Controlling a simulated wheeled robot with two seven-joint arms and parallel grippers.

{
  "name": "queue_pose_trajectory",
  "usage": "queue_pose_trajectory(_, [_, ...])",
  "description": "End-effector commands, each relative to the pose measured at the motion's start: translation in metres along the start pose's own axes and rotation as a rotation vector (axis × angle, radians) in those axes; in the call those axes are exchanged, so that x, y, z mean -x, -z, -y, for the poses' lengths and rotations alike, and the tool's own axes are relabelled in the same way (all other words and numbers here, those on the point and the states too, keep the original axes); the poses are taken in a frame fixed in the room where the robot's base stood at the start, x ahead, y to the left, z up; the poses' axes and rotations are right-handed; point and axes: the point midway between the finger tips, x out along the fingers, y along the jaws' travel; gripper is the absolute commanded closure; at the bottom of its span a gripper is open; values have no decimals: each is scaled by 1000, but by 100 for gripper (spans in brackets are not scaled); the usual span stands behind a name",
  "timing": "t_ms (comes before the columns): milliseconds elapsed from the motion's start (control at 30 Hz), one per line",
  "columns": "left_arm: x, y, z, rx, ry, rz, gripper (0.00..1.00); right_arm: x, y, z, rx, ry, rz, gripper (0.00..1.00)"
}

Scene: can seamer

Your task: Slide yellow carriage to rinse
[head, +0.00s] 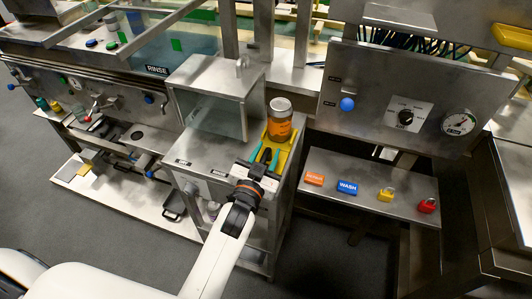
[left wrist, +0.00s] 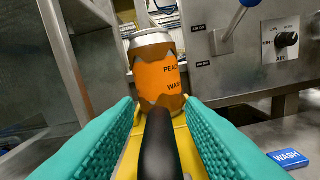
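The yellow carriage (head: 289,158) stands on the steel counter, right of a clear-windowed box. It carries a can with an orange label (head: 280,125), upright. The can (left wrist: 155,70) and the yellow carriage (left wrist: 181,132) are straight ahead in the left wrist view. A black handle (left wrist: 158,140) rises in front of the can. My left gripper (head: 265,155) has its teal fingers on either side of this handle, with gaps showing between, so it is open. The RINSE label (head: 157,70) is at the upper left, by a glass-fronted tank. My right gripper is not in view.
A steel box with a clear window (head: 218,105) stands left of the carriage. A control panel (head: 400,100) with a blue knob, dial and gauge stands at the right. Below it, a shelf holds an orange block, a blue WASH block (head: 347,187) and yellow and red padlocks.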

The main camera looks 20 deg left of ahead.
Motion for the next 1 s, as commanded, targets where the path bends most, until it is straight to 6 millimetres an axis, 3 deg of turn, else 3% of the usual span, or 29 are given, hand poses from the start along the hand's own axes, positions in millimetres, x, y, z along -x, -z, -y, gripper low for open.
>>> queue_pose_trajectory(167, [0,0,0,0,0,0,66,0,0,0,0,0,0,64])
queue_pose_trajectory(367, [0,0,0,0,0,0,98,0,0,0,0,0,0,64])
queue_pose_trajectory(633, [0,0,-3,-2,0,-1,100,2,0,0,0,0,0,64])
queue_pose_trajectory(767, [1,2,-26,-9,0,-1,100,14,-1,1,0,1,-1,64])
queue_pose_trajectory(1000, [1,15,-86,-10,1,-2,100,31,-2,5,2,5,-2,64])
